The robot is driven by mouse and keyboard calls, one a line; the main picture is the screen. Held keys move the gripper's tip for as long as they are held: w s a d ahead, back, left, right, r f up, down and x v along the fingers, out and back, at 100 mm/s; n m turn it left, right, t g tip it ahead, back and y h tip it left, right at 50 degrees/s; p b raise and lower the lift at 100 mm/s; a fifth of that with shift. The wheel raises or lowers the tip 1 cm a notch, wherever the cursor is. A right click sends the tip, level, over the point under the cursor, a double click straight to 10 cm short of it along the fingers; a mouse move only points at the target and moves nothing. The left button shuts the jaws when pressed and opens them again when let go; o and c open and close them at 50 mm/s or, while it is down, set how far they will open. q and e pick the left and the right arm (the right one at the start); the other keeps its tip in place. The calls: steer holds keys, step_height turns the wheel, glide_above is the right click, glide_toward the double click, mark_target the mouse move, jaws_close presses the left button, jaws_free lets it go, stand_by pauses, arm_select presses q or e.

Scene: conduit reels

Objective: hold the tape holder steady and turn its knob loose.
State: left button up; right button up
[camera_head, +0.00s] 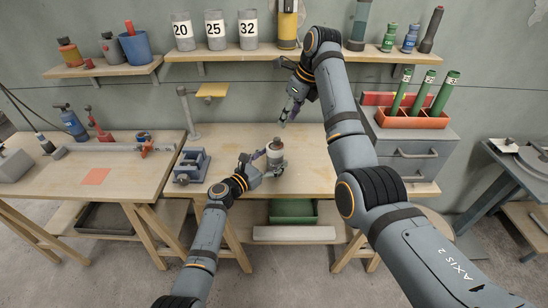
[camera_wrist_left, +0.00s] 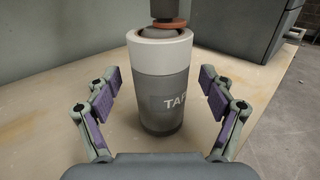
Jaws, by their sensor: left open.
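The tape holder (camera_head: 275,157) is a grey cylinder with a pale upper band, upright on the middle wooden bench. In the left wrist view, the tape holder (camera_wrist_left: 160,95) shows part of a "TAP" label. A dark knob (camera_wrist_left: 167,12) with a reddish ring sits on its top, cut off by the picture's edge. My left gripper (camera_head: 268,163) is low beside the holder. In the left wrist view its open fingers (camera_wrist_left: 160,82) stand either side of the holder, with gaps. My right gripper (camera_head: 288,113) hangs above and behind the holder, apart from it; its opening is too small to judge.
A blue-grey vise (camera_head: 190,166) stands left on the bench (camera_head: 310,170). A post with a yellow plate (camera_head: 211,90) stands behind it. A grey drawer cabinet (camera_head: 418,150) carries a red rack of green tubes at right. The bench front is clear.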

arm_select(q)
steer(key=shift+x, duration=0.8)
